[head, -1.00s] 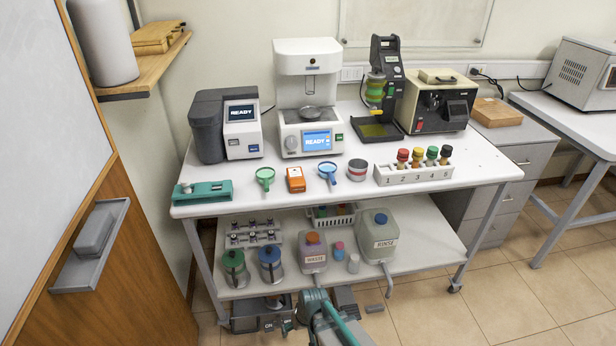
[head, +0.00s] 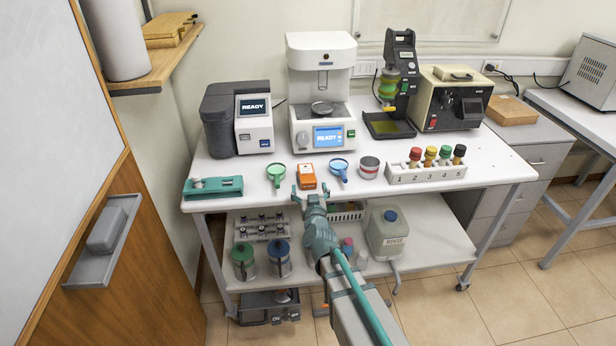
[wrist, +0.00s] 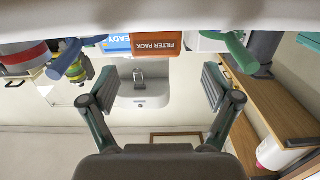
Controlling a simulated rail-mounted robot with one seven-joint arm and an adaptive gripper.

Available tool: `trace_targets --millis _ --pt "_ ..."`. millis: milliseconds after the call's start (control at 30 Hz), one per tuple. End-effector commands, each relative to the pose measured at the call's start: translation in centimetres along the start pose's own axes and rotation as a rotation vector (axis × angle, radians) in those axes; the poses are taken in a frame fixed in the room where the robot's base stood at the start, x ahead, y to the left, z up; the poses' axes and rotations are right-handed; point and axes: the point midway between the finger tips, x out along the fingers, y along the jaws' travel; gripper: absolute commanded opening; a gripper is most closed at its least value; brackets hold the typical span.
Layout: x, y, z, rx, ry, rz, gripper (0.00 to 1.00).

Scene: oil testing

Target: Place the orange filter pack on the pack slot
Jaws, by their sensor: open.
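My gripper (head: 310,192) is at the table's front edge, just in front of the pack. Its fingers are spread wide and empty, with the pack lined up between them but beyond the tips in the wrist view (wrist: 160,86). I cannot make out which spot is the pack slot.
A teal fixture (head: 228,187) lies at the table's left front. A metal cup (head: 368,168) and a numbered bottle rack (head: 425,174) stand right. Machines line the back.

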Motion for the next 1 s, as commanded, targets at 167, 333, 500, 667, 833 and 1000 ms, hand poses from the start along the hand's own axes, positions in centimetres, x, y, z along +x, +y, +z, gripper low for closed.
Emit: trace_targets --millis 167,333,500,667,833,1000 --pt "3.1 0.0 0.0 0.001 -0.001 0.0 0.88" --pt "4.3 0.0 0.0 0.001 -0.002 -0.001 0.88" --pt "5.5 0.1 0.0 0.002 -0.002 -0.001 0.88" --pt "7.8 0.3 -0.1 0.002 -0.003 -0.001 0.88" --pt "9.4 0.3 0.0 0.002 -0.002 -0.002 0.88" --pt "9.3 0.3 0.1 0.002 -0.002 -0.002 0.88"
